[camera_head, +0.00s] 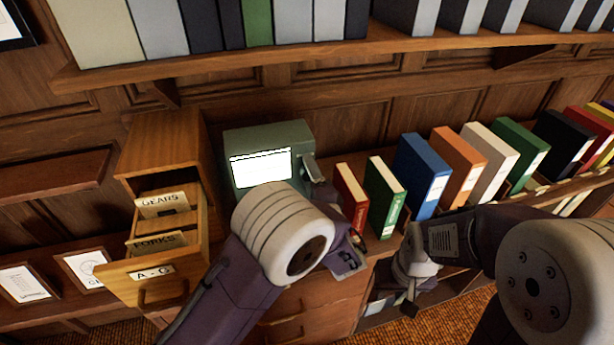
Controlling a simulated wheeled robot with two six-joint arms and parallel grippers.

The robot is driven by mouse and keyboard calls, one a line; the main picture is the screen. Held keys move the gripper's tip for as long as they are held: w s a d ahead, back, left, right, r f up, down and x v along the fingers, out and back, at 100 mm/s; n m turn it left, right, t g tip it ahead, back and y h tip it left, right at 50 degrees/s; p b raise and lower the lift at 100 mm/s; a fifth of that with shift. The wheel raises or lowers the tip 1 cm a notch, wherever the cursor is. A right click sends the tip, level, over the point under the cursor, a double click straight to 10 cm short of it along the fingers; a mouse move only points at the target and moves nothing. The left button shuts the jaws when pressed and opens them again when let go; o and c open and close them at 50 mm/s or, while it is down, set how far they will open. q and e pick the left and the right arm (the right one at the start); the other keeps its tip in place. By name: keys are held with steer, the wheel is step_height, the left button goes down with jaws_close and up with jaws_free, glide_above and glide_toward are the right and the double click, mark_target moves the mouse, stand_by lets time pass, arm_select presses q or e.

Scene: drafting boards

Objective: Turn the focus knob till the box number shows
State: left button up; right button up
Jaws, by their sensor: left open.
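The grey-green viewer box (270,135) stands on the cabinet top with its front facing me. Its lit screen (261,169) is bright white, and I can read no number on it. The focus knob cannot be made out; my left arm covers the viewer's lower right. My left gripper (316,172) is at the viewer's right side, open, mostly hidden behind my arm's pale joint. I cannot tell whether it touches the viewer. My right gripper (406,298) hangs low in front of the shelf, away from the viewer; its jaws are too small to judge.
An open wooden drawer labelled A-G (152,272) juts out left of the viewer, with GEARS and FORKS cards. A red book (352,196), a green book (385,197) and several other binders stand to the right. A bookshelf (300,55) runs above. Framed sheets lie at left.

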arm_select(q)
steer(key=shift+w+f, duration=0.1)
stand_by(0.7)
steer(key=m, duration=0.1)
steer(key=m+p, duration=0.1)
steer(key=m, duration=0.1)
steer(key=shift+r+p, duration=0.25)
steer(key=shift+p, duration=0.05)
steer(key=shift+f+m, duration=0.2)
steer(key=shift+m, duration=0.7)
jaws_close()
